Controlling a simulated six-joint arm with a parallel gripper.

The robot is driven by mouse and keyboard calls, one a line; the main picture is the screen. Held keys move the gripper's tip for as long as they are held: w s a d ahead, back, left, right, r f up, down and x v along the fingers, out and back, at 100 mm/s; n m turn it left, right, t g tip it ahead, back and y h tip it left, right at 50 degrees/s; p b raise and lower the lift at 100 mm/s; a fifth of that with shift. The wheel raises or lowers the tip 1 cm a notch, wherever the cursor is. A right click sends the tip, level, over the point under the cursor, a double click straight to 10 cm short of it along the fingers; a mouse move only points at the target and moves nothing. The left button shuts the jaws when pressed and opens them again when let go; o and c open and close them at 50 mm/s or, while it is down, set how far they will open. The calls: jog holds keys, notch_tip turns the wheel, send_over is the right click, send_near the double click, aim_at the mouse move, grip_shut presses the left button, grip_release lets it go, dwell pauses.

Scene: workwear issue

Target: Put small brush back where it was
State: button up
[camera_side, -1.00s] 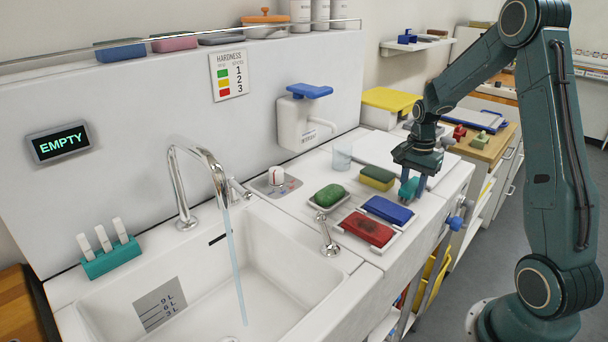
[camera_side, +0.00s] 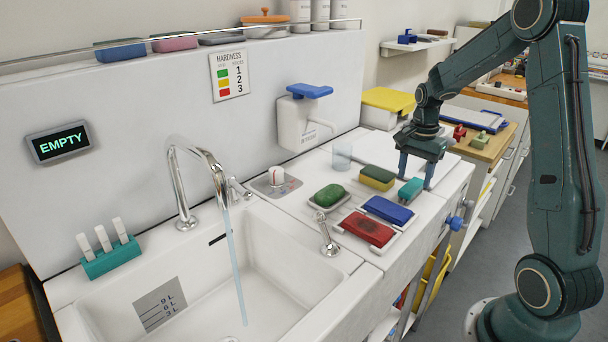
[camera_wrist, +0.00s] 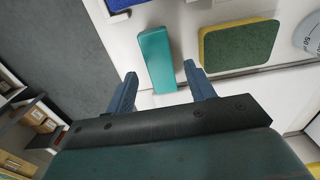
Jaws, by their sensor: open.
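In the wrist view the teal brush (camera_wrist: 157,58) lies ahead of and between my open fingertips (camera_wrist: 161,70), apart from both.
A yellow-green sponge (camera_side: 377,178) lies left of the teal brush. A red brush (camera_side: 368,229) sits beside the blue one in a white holder. A green soap (camera_side: 329,195), a clear cup (camera_side: 342,155) and the sink (camera_side: 200,290) are farther left.

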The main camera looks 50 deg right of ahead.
aim_at(411, 186)
notch_tip(411, 186, up, 8)
jog(key=shift+r, duration=0.15)
dwell(0.3)
dwell(0.4)
jog(key=s+a+r+n+t+h, duration=0.1)
jog(key=s+a+r+n, duration=0.25)
jog(key=a, duration=0.45)
jog(key=s+a+r+n+t, duration=0.2)
jog(key=a+r+n, duration=0.25)
jog(key=a, duration=0.35)
jog(key=s+a+f+n+t+y, duration=0.1)
jog(key=s+a+n+t, duration=0.1)
jog(key=s+a+n, duration=0.7)
jog(key=shift+s+f+n+t, duration=0.3)
jog(key=shift+s+f+n, duration=0.05)
jog(key=shift+s+n, duration=0.15)
jog(key=shift+w+a, duration=0.1)
